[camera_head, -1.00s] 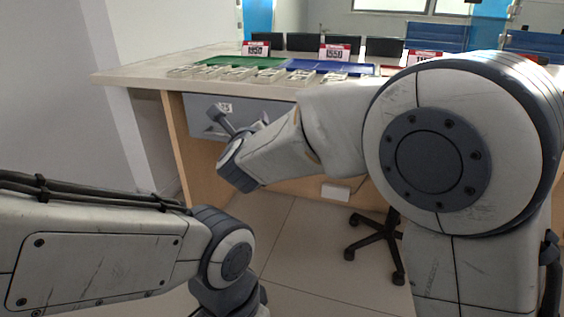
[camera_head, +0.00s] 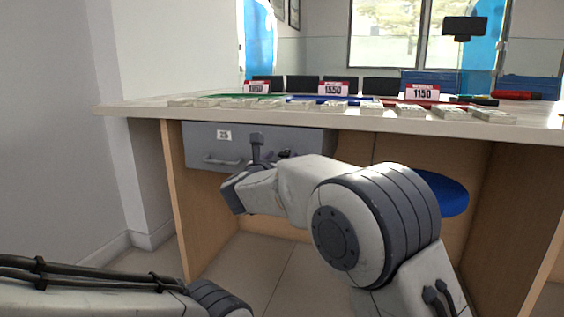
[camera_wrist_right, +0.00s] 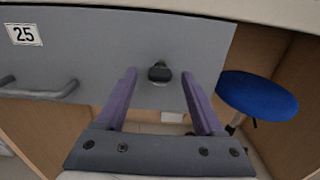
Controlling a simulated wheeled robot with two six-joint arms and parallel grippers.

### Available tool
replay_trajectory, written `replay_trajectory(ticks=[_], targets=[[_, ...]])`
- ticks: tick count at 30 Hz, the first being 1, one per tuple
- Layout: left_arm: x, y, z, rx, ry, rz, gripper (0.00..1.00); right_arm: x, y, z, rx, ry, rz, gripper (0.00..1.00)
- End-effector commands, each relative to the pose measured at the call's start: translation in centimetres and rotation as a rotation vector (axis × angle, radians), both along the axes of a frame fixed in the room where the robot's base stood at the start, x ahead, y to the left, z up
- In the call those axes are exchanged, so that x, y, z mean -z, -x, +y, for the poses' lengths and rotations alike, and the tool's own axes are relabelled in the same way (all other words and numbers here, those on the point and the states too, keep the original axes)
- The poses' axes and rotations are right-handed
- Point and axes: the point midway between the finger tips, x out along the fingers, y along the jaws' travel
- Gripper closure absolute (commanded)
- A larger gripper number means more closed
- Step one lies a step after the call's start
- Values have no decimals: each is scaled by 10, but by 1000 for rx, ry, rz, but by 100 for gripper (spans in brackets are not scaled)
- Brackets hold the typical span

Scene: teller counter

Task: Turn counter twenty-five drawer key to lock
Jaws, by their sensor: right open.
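The grey drawer (camera_head: 200,143) under the counter bears a "25" label (camera_head: 224,135), which also shows in the right wrist view (camera_wrist_right: 24,34). The drawer looks shut. The dark key (camera_wrist_right: 159,72) sits in the drawer front, right of the handle (camera_wrist_right: 38,88). My right gripper (camera_wrist_right: 160,82) is open, facing the drawer front. Its two purple fingers stand left and right of the key, with a gap on each side. In the head view my right gripper (camera_head: 270,149) is in front of the drawer and partly hides the key area. My left gripper is out of view.
The countertop (camera_head: 140,106) above the drawer carries several banknote bundles and number signs (camera_head: 334,88). A blue stool seat (camera_wrist_right: 258,95) stands under the counter to the right. A wooden side panel (camera_head: 172,195) borders the drawer on the left. Floor below is open.

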Motion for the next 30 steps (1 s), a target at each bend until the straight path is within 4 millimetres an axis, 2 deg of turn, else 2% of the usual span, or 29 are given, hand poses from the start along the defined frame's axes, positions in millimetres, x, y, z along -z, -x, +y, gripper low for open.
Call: replay_trajectory(ticks=[4,13,14,15,19,30], targets=[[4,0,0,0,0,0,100,1,-12,-4,0,0,0,30],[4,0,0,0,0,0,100,-1,-14,-5,-1,1,-1,30],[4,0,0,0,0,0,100,0,-14,-5,-1,1,0,34],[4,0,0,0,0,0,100,0,-14,-5,-1,1,0,49],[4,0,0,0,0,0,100,0,-14,-5,-1,1,0,99],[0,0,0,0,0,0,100,-1,-14,-5,0,42,14,100]])
